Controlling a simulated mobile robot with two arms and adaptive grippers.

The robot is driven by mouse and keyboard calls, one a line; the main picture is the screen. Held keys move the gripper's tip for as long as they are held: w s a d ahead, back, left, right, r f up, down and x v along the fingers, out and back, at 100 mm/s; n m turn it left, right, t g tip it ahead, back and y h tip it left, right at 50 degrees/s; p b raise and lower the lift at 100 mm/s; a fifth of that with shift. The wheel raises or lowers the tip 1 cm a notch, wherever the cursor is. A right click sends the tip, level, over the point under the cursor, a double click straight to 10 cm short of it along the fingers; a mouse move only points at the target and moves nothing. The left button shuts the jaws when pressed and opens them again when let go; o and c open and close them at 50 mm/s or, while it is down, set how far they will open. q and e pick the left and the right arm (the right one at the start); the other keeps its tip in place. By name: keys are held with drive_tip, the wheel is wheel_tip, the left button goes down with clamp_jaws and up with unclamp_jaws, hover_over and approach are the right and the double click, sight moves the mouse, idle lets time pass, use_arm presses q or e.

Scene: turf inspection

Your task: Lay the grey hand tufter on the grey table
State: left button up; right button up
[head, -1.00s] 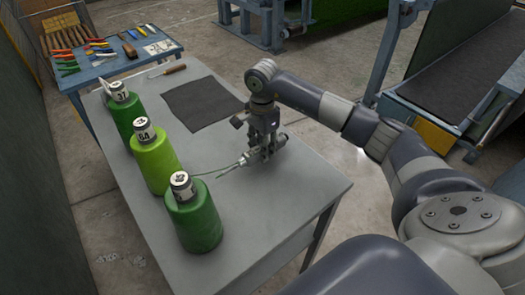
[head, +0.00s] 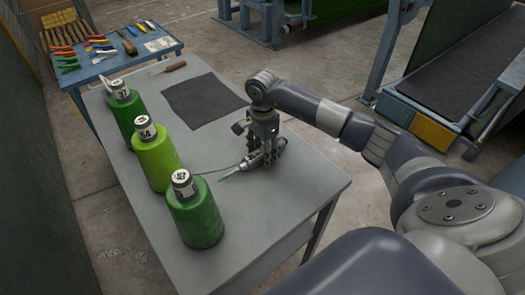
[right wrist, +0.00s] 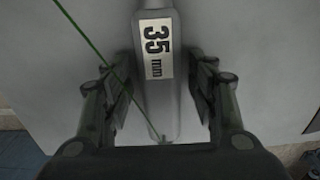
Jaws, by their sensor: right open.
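The grey hand tufter (head: 241,167), with a pointed tip, is at the grey table's (head: 255,215) right half, tip toward the green cones. In the right wrist view the tufter (right wrist: 160,115) shows a white "35 mm" label and appears to lie on the tabletop (right wrist: 265,75). My right gripper (head: 266,157) is low over the table around the tufter's rear part. In the right wrist view the gripper (right wrist: 162,80) is open, with a finger on each side of the tufter and gaps between. My left gripper is not in view.
Three labelled green yarn cones (head: 195,215) stand along the table's left side. A green yarn (right wrist: 88,40) runs to the tufter. A dark mat (head: 202,99) and wooden-handled tool (head: 168,68) lie behind. A blue tool table (head: 105,65) stands beyond. The table's front is clear.

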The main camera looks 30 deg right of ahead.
sight(262, 151)
wheel_tip(262, 151, up, 12)
drive_tip(key=b, duration=0.3)
drive_tip(key=shift+r, duration=0.15)
idle(0.4)
